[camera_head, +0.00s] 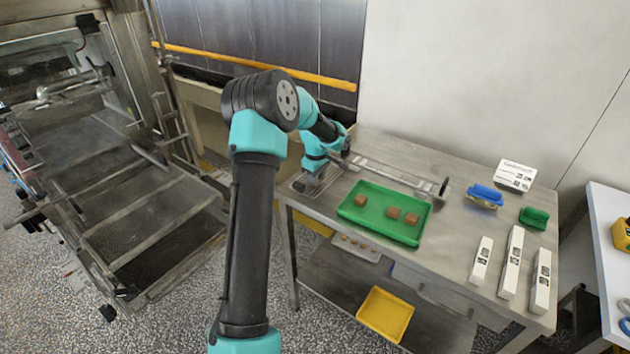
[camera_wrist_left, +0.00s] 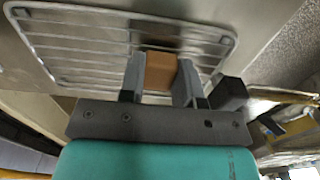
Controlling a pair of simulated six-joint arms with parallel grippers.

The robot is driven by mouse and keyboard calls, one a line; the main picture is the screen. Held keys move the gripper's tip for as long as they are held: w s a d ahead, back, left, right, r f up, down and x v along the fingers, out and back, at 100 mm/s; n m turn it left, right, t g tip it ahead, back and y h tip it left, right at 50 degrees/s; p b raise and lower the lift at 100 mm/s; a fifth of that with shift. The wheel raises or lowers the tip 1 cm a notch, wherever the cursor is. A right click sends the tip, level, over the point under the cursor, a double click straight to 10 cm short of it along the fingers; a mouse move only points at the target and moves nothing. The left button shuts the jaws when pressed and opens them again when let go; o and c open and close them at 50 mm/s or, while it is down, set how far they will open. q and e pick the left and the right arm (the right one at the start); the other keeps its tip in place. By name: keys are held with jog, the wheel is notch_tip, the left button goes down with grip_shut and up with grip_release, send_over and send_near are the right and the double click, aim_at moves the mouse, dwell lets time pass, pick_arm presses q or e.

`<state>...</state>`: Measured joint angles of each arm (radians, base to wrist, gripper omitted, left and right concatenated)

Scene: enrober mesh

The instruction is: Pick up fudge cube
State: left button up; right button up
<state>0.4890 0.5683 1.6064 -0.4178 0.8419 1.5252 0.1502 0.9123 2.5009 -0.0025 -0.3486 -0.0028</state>
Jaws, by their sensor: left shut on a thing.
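My left gripper (camera_head: 308,184) is at the left end of the steel table. In the left wrist view its two fingers (camera_wrist_left: 161,78) are shut on a brown fudge cube (camera_wrist_left: 160,70), one finger on each side. The cube is over a wire rack (camera_wrist_left: 85,45); I cannot tell whether it touches the wires. In the head view the gripper hides this cube. My right gripper is not in view.
A long metal bar tool (camera_head: 390,172) lies behind the tray. A yellow tray (camera_head: 384,314) is on the lower shelf. A large machine (camera_head: 130,225) is at the left.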

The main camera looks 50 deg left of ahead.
pick_arm(q)
jog(key=shift+r, duration=0.15)
jog(key=shift+r, duration=1.45)
jog(key=shift+s+d+r, duration=0.1)
jog(key=shift+d+r, duration=0.1)
jog(key=shift+r, duration=0.05)
jog(key=s+d+r, duration=0.1)
jog(key=s+d, duration=0.9)
jog(key=d, duration=0.1)
jog(key=shift+s+d+r, duration=0.15)
jog(key=shift+s+d, duration=0.05)
jog(key=shift+d, duration=0.1)
